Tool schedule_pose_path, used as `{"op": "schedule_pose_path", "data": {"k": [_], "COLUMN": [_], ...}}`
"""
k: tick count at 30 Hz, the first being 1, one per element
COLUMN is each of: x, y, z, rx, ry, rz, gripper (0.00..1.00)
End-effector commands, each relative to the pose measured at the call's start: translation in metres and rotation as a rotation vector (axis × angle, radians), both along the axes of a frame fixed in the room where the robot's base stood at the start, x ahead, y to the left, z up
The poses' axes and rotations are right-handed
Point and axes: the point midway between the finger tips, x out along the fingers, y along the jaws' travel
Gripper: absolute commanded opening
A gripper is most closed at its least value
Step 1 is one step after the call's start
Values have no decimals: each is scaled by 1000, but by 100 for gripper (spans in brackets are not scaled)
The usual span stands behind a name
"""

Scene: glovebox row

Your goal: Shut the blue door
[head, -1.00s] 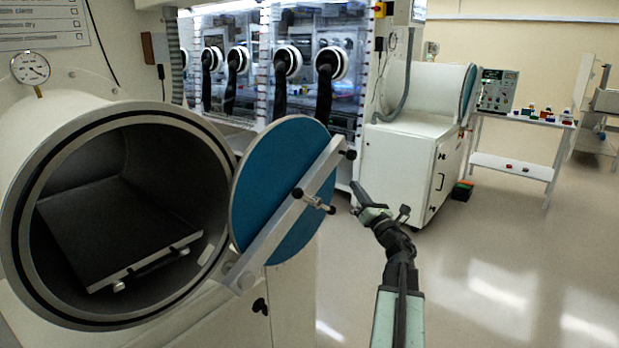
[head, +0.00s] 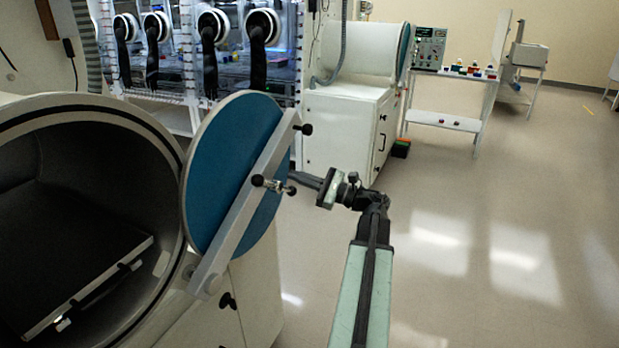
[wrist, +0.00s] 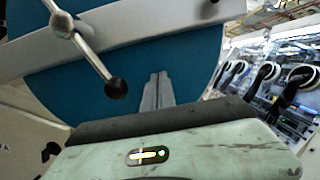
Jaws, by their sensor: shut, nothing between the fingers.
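The blue door (head: 232,160) is a round disc with a diagonal grey bar (head: 245,205) and a crossed handle (head: 272,185) on its face. It stands open, swung out to the right of the round chamber mouth (head: 172,130). My gripper (head: 292,177) is at the door's right side, close to the handle, its fingertips partly lost against the door edge. In the wrist view the blue door (wrist: 100,85) fills much of the picture, and the shut, empty fingers (wrist: 157,92) point at it. I cannot tell whether they touch it.
A sliding tray (head: 65,250) lies inside the chamber. Behind stand a glovebox row (head: 180,75) and a white cabinet (head: 345,130) with another cylinder on it. A side table (head: 445,120) holds small coloured blocks. The floor to the right (head: 540,200) is clear.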

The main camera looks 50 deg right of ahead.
Motion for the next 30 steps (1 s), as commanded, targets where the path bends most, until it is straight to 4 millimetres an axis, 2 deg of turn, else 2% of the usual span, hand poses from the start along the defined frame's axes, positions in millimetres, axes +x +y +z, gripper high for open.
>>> {"op": "schedule_pose_path", "data": {"k": [4,6,10,25,30], "x": [30,27,25,24,32], "y": [12,18,26,28,31], "z": [9,26,39,42,53], "rx": [-1,-1,-1,0,-18], "ry": [-1,-1,-1,0,-5], "rz": [4,-1,-1,-2,0], "gripper": [0,0,0,0,0]}}
